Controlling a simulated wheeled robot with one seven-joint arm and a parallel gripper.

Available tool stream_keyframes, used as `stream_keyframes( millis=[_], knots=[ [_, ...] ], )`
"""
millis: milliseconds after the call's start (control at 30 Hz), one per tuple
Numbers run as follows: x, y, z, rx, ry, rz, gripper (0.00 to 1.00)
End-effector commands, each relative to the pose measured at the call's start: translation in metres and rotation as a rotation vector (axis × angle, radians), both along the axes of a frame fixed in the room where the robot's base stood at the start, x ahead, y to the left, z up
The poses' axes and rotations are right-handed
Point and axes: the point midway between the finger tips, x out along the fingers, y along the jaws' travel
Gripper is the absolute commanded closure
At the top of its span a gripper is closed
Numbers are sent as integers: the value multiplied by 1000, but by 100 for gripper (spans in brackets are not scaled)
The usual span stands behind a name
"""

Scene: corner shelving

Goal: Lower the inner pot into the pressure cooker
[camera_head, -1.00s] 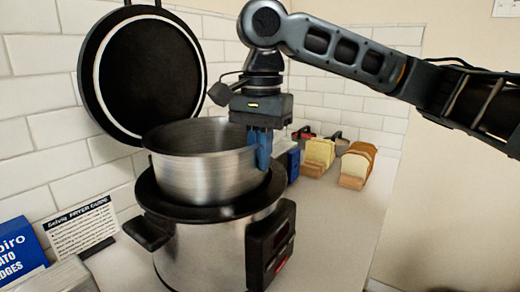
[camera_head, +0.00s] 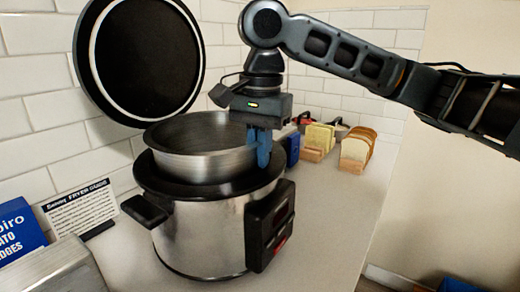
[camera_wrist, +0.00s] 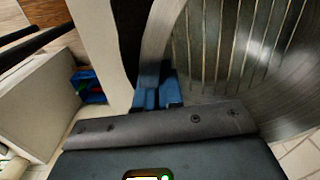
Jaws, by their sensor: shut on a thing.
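The steel inner pot (camera_head: 205,148) sits partly down inside the pressure cooker (camera_head: 205,235), with its upper wall and rim above the black cooker rim. It looks nearly level. The cooker's black lid (camera_head: 147,60) stands open behind it. My gripper (camera_head: 263,150) is shut on the inner pot's right rim, its blue fingers pointing down. In the wrist view, the blue fingers (camera_wrist: 157,98) pinch the pot wall, and the pot's shiny inside (camera_wrist: 235,50) looks empty. The pot's lower part is hidden inside the cooker.
Bread slices in wooden holders (camera_head: 355,150) stand farther back on the counter (camera_head: 335,210). A blue box (camera_head: 18,230), a printed card (camera_head: 80,207) and a metal box (camera_head: 60,272) are at the left. A tiled wall is behind. The counter right of the cooker is clear.

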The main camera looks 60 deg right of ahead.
Motion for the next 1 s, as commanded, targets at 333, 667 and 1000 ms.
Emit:
stream_keyframes(
  millis=[333,667,1000],
  knots=[
    [-2,1,-17,4,21,1,100],
    [-2,1,-18,3,21,0,74],
    [-2,0,-18,2,21,-1,63]
  ],
)
